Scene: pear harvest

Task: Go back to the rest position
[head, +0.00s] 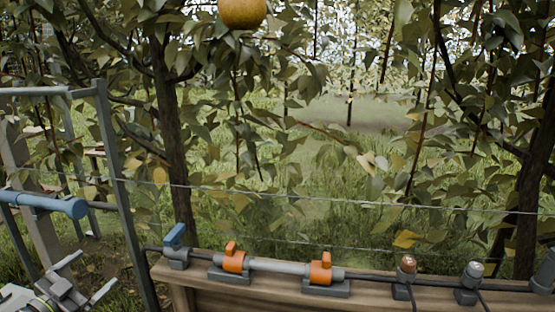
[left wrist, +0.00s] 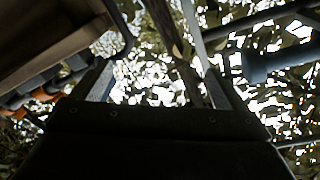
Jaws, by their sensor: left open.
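My left gripper (head: 93,272) is low at the left edge of the head view, its two fingers spread apart with nothing between them. In the left wrist view its fingers (left wrist: 160,82) frame only leaves and bright sky, and the gripper body is dark. It is left of the wooden beam and below the blue-sleeved rail. A round yellow-orange pear (head: 242,12) hangs at the top of the head view, cut by the frame edge and well away from the gripper. My right gripper is not in view.
A grey metal frame (head: 120,180) with a blue-sleeved rail (head: 45,205) stands at left. A wooden beam (head: 190,275) carries pipe with orange valves (head: 233,260), a blue-handled valve (head: 175,240) and small fittings. Wires cross before tree trunks (head: 172,140) and leaves.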

